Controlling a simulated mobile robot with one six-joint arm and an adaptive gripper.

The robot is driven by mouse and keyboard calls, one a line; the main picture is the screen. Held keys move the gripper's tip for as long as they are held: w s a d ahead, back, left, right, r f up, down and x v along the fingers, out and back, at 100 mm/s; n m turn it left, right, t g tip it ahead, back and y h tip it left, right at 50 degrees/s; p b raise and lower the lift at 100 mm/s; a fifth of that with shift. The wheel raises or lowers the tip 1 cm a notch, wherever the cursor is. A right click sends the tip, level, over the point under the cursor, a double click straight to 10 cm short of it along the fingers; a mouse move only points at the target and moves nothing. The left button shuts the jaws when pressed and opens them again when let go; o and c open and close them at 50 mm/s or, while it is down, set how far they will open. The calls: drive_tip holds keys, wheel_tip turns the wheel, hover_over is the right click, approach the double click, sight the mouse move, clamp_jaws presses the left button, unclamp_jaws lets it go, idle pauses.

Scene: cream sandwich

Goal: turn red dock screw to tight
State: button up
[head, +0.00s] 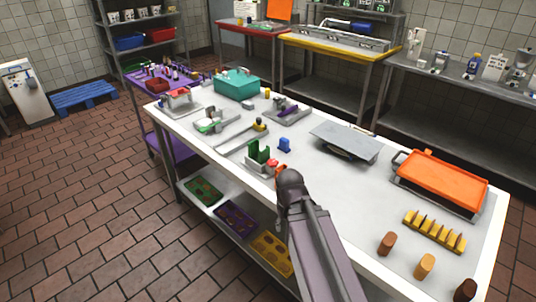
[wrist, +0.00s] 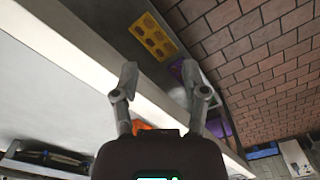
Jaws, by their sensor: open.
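A small red-orange part (head: 280,172) shows just beyond the end of my arm in the head view, beside a green fixture (head: 258,152) on a grey base at the table's left edge. I cannot tell whether it is the red dock screw. My gripper's fingers are hidden behind my arm in the head view. In the wrist view my gripper (wrist: 160,74) is open, its fingers wide apart with nothing between the tips. An orange-red piece (wrist: 143,126) shows low between the fingers, partly hidden by the gripper body. A red fixture (head: 180,96) stands at the table's far left corner.
The white table (head: 310,185) holds a grey tilted plate (head: 344,141), an orange tray (head: 440,180), a yellow rack (head: 434,232), brown cylinders (head: 387,243) and a teal bin (head: 236,84). Coloured trays lie on the shelf below, including a yellow one (wrist: 153,36). The table's middle is fairly clear.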

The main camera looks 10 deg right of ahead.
drive_tip(key=shift+w+d, duration=0.3)
drive_tip(key=shift+w, duration=0.1)
drive_tip(key=o, duration=0.5)
drive_tip(key=shift+o, duration=0.5)
drive_tip(key=shift+r, duration=0.2)
drive_tip(key=w+d+r+n+p, duration=0.15)
drive_tip(key=w+r+p, duration=0.45)
drive_tip(key=r+p, duration=0.7)
drive_tip(key=w+d+r+n+y, duration=0.1)
drive_tip(key=w+d+n+y, duration=0.1)
drive_tip(key=w+n, duration=0.4)
drive_tip(key=w+d+r+n+t+y+p, duration=0.1)
drive_tip(key=w+n, duration=0.6)
drive_tip(key=w, duration=0.8)
drive_tip(key=shift+d+y, duration=0.7)
drive_tip(key=shift+d, duration=0.4)
